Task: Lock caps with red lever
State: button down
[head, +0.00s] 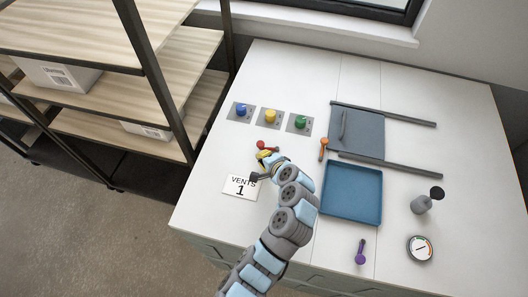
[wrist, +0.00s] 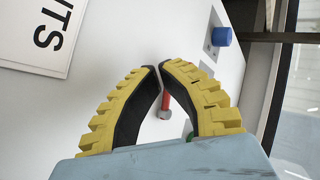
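The red lever (head: 261,144) lies on the white table in front of the blue, yellow and green knobs. In the wrist view the red lever (wrist: 166,103) shows as a short red rod with a grey end, seen between the fingers. My gripper (head: 263,157) is right beside the lever in the head view and partly covers it. In the wrist view my gripper (wrist: 160,66) has its two yellow-and-black fingers bowed, with the tips nearly together and a narrow gap. I see nothing held, and contact with the lever is unclear. I cannot identify any caps for certain.
A blue knob (head: 241,109), a yellow knob (head: 270,116) and a green knob (head: 299,122) stand on grey plates. A "VENTS 1" card (head: 240,187), an orange lever (head: 323,147), a blue tray (head: 352,192) and a purple lever (head: 360,252) are nearby. Shelves (head: 110,100) stand left.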

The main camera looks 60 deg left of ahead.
jog(key=shift+s+d+r, duration=0.35)
jog(key=shift+s+d, duration=0.2)
jog(key=shift+s, duration=0.05)
jog(key=s+d+r+b, duration=0.2)
jog(key=s+d+r, duration=0.2)
jog(key=s+r, duration=0.1)
jog(key=shift+d+r, duration=0.25)
jog(key=shift+d, duration=0.15)
jog(key=shift+s, duration=0.1)
dwell(0.3)
